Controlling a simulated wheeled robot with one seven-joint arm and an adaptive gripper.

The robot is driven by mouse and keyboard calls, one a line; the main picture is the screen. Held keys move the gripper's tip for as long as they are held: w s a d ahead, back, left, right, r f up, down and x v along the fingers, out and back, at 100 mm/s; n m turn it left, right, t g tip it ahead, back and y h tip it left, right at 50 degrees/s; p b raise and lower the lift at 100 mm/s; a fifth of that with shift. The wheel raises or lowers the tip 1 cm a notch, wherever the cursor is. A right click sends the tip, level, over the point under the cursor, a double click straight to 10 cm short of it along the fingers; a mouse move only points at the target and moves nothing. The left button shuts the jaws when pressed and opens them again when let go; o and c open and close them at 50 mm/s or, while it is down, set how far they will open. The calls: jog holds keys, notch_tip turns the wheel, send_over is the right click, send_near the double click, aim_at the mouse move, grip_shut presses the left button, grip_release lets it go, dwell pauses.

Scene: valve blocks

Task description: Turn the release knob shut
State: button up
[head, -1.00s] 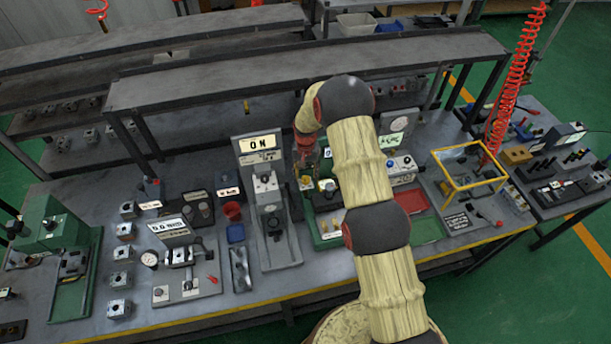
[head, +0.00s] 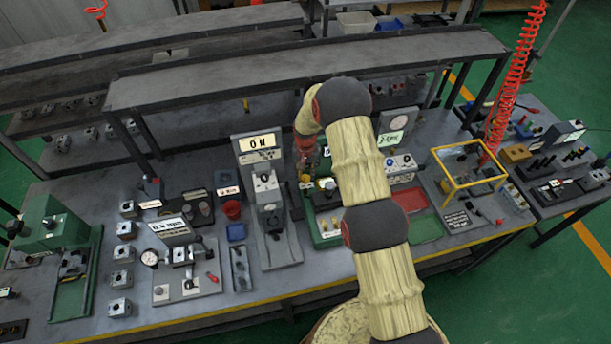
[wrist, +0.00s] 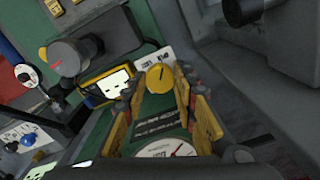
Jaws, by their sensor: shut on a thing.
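In the wrist view the round yellow knob (wrist: 160,77), with a dark pointer line across its face, sits between the yellow-padded fingertips of my gripper (wrist: 162,92). My gripper is shut on this knob. The knob belongs to a green-based fixture, whose green edge (head: 328,241) shows in the head view. A white label (wrist: 154,57) lies just behind the knob.
A larger black knob (wrist: 76,52) and a yellow-framed display (wrist: 106,84) stand left of the fingers. A round gauge (wrist: 174,151) shows between them. The grey ON stand (head: 260,147) is close on the left; a yellow frame (head: 468,172) stands to the right.

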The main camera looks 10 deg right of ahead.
jog(key=c, duration=0.3)
jog(key=shift+f+n+b, duration=0.1)
jog(key=shift+n+b, duration=0.3)
jog(key=shift+b, duration=0.05)
jog(key=shift+c, duration=0.3)
jog(key=shift+f+n+b, duration=0.1)
jog(key=shift+n+b, duration=0.8)
jog(key=shift+b, duration=0.2)
jog(key=n+b, duration=0.2)
jog(key=shift+n, duration=0.4)
jog(key=n+b, duration=0.3)
jog(key=n, duration=0.2)
jog(key=shift+b, duration=0.35)
jog(key=shift+r+n+b, duration=0.2)
jog(key=shift+n+b, duration=0.5)
jog(key=shift+n, duration=1.1)
jog(key=o, duration=1.2)
jog(key=shift+c, duration=0.2)
